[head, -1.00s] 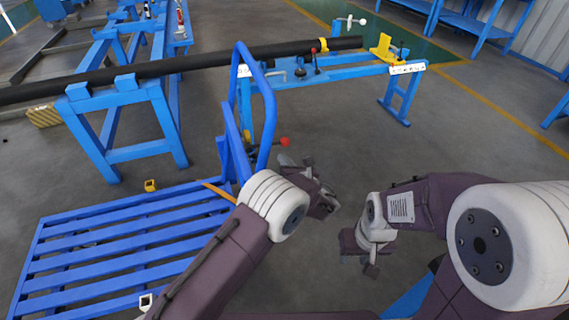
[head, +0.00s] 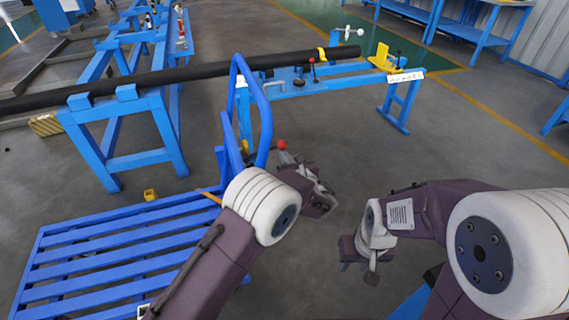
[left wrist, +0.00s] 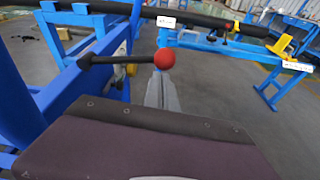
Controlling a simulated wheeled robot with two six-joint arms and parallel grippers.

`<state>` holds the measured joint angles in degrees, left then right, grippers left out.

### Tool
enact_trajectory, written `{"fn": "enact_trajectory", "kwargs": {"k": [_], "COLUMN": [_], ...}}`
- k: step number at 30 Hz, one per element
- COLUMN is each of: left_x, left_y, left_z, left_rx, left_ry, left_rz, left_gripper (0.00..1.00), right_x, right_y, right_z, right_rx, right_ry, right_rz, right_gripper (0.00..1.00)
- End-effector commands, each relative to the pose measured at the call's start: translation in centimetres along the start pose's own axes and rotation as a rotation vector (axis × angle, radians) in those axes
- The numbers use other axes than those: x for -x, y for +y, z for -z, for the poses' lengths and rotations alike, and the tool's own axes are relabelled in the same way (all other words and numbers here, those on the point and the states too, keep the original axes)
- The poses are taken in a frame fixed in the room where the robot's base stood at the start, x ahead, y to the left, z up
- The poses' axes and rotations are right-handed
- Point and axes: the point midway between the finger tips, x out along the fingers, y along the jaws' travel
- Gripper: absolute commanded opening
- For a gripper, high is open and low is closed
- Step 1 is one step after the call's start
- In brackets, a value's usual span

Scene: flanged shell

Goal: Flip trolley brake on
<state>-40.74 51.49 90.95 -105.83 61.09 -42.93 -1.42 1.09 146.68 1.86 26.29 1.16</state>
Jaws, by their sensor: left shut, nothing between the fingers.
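The blue trolley has a slatted deck (head: 120,248) and an upright tube handle (head: 267,115). A brake lever with a red ball knob (head: 282,145) sits at the handle's base. In the left wrist view the lever's dark rod (left wrist: 115,60) runs sideways from the blue frame to the red knob (left wrist: 164,60). My left gripper (head: 286,157) is shut and empty, with its fingertips close to the knob. In the left wrist view its fingers (left wrist: 162,92) appear just below the knob; contact cannot be told. My right gripper (head: 358,270) hangs low at the right, away from the trolley.
A long black pipe (head: 200,73) lies across blue stands (head: 120,125) behind the trolley. A blue bench (head: 405,77) with a yellow bracket stands at the back right. The grey floor right of the trolley is mostly clear.

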Motion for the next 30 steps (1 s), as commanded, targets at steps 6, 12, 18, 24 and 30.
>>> {"fn": "enact_trajectory", "kwargs": {"k": [6, 12, 18, 24, 30], "left_x": [0.4, 0.7, 0.9, 1.0, 1.0], "left_y": [0.2, 0.6, 0.8, 0.9, 0.9], "left_z": [-1.7, -3.1, -3.9, -4.1, -4.1], "left_rx": [0.155, 0.245, 0.242, 0.240, 0.239], "left_ry": [-0.002, -0.002, -0.002, -0.001, -0.001], "left_rz": [0.038, 0.060, 0.059, 0.058, 0.058], "left_gripper": [0.00, 0.00, 0.00, 0.00, 0.00], "right_x": [-1.1, -1.3, -1.2, -1.1, -1.1], "right_y": [0.0, 0.0, 0.0, 0.0, 0.0], "right_z": [-0.1, -0.1, -0.1, -0.1, -0.1], "right_rx": [0.000, 0.000, 0.000, 0.000, 0.000], "right_ry": [0.000, 0.000, 0.000, 0.000, 0.000], "right_rz": [0.000, 0.000, 0.000, 0.000, 0.000], "right_gripper": [0.36, 0.36, 0.36, 0.36, 0.36]}}
